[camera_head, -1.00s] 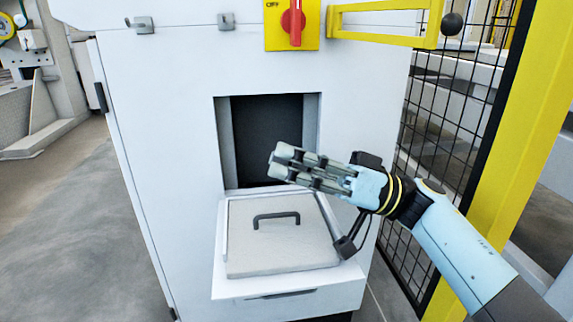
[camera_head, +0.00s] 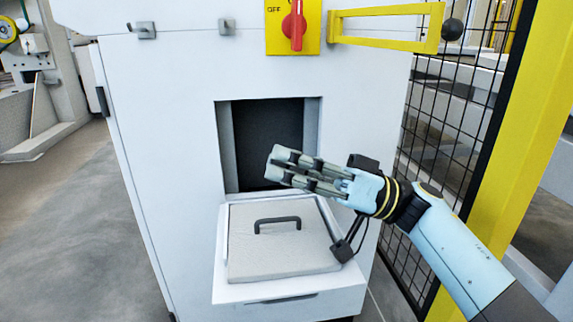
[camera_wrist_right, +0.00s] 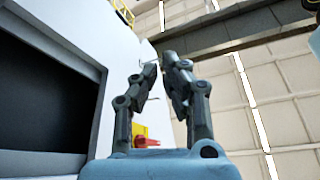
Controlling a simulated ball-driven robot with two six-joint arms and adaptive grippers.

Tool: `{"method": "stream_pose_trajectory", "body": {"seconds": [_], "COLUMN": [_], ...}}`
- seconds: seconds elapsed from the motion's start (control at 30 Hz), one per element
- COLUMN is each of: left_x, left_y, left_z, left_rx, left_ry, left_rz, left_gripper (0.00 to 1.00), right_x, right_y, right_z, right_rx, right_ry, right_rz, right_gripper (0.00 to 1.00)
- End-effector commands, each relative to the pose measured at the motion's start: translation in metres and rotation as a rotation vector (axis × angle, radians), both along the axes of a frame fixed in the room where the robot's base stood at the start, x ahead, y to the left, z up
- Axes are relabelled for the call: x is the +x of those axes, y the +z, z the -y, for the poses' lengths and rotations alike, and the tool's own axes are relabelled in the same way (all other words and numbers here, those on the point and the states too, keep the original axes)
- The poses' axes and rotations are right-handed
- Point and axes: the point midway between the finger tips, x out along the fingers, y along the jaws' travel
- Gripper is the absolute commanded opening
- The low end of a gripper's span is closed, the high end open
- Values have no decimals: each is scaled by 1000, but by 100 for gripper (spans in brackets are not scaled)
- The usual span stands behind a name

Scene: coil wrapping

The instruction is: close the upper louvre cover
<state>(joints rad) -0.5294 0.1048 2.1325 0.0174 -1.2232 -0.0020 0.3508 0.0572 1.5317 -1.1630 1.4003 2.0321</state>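A light grey cover panel (camera_head: 275,250) with a dark bar handle (camera_head: 277,221) lies nearly flat on a white ledge, below a dark square opening (camera_head: 266,140) in the white cabinet. The opening is uncovered. My right gripper (camera_head: 272,165) is in front of the opening's lower right part, above the panel and apart from its handle. In the right wrist view its two fingers (camera_wrist_right: 164,72) have a narrow gap between the tips and nothing in it. The dark opening also shows at the left of that view (camera_wrist_right: 40,95). My left gripper is not in view.
A red rotary switch on a yellow plate (camera_head: 275,30) sits above the opening. A yellow bar frame (camera_head: 385,13) with a black knob sticks out at the upper right. A black mesh fence (camera_head: 450,130) and yellow post (camera_head: 530,130) stand to the right. Floor at the left is clear.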

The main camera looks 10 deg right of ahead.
Motion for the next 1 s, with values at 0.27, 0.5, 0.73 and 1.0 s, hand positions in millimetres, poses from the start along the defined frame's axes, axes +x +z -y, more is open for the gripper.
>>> {"method": "stream_pose_trajectory", "body": {"seconds": [0.27,0.5,0.73,1.0], "left_x": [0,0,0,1], "left_y": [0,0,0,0], "left_z": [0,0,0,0], "left_rx": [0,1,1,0], "left_ry": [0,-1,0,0], "left_rz": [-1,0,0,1], "left_gripper": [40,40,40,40], "right_x": [0,-3,-11,-16], "right_y": [0,-9,-27,-41], "right_z": [0,19,67,105], "right_rx": [0,-4,-5,-2], "right_ry": [0,0,0,0], "right_rz": [0,-4,-5,-3], "right_gripper": [18,18,18,18]}}
